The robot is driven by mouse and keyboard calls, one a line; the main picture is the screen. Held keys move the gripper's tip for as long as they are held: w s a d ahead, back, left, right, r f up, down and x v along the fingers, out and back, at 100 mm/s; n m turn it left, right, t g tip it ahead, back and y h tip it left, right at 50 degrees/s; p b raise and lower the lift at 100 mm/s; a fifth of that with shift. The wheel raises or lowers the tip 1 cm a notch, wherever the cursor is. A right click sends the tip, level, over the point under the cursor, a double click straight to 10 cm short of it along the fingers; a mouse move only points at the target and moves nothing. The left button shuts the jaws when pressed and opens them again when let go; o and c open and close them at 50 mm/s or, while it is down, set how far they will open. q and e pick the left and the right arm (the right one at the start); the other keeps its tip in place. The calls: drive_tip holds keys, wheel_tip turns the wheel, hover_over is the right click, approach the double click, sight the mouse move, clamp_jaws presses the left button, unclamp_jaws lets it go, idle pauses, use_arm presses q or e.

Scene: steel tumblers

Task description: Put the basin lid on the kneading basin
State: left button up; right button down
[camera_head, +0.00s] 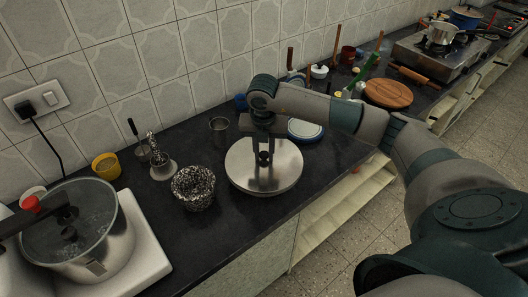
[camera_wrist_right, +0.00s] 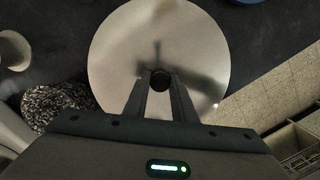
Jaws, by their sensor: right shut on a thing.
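The basin lid (camera_head: 283,175) is a round, shiny steel disc with a small black knob, in the middle of the counter. My right gripper (camera_head: 264,157) comes down over its centre and is shut on the knob. In the right wrist view the lid (camera_wrist_right: 195,42) fills the upper middle, with the knob between the fingertips of my right gripper (camera_wrist_right: 160,82). The lid looks about level. The kneading basin cannot be clearly made out; whatever is beneath the lid is hidden by it, and I cannot tell whether the lid rests on it. My left gripper is not in view.
A speckled black-and-white bowl (camera_head: 193,190) stands close left of the lid. A steel tumbler (camera_head: 219,130) and a blue-rimmed dish (camera_head: 305,130) are behind. A large pot (camera_head: 105,250) stands at left, a round wooden board (camera_head: 388,94) at right. The counter's front edge is near.

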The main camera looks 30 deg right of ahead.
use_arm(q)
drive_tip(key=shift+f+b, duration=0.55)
use_arm(e)
drive_tip(key=shift+f, duration=0.65)
drive_tip(key=c, duration=1.4)
unclamp_jaws()
drive_tip(key=shift+r, duration=0.1)
drive_tip(key=shift+r, duration=0.5)
drive_tip(key=r, duration=0.1)
drive_tip(key=r+b, duration=0.1)
drive_tip(key=r, duration=0.3)
drive_tip(key=shift+s+a+r+b, duration=0.1)
drive_tip(key=shift+s+a+b, duration=0.15)
drive_tip(key=shift+b, duration=0.15)
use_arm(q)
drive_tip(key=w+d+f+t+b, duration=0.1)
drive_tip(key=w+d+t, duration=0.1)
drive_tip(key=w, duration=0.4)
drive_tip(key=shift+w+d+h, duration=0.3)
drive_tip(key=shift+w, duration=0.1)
use_arm(e)
drive_tip(key=shift+s+a+r, duration=0.15)
drive_tip(key=shift+s+r, duration=0.05)
drive_tip(key=shift+r, duration=1.6)
drive_tip(key=shift+s+a+r, duration=0.1)
drive_tip(key=shift+s+r, duration=0.1)
drive_tip(key=shift+r, duration=1.65)
drive_tip(key=shift+s+a+r, duration=0.15)
drive_tip(key=shift+s+r, duration=0.05)
drive_tip(key=shift+r, duration=1.6)
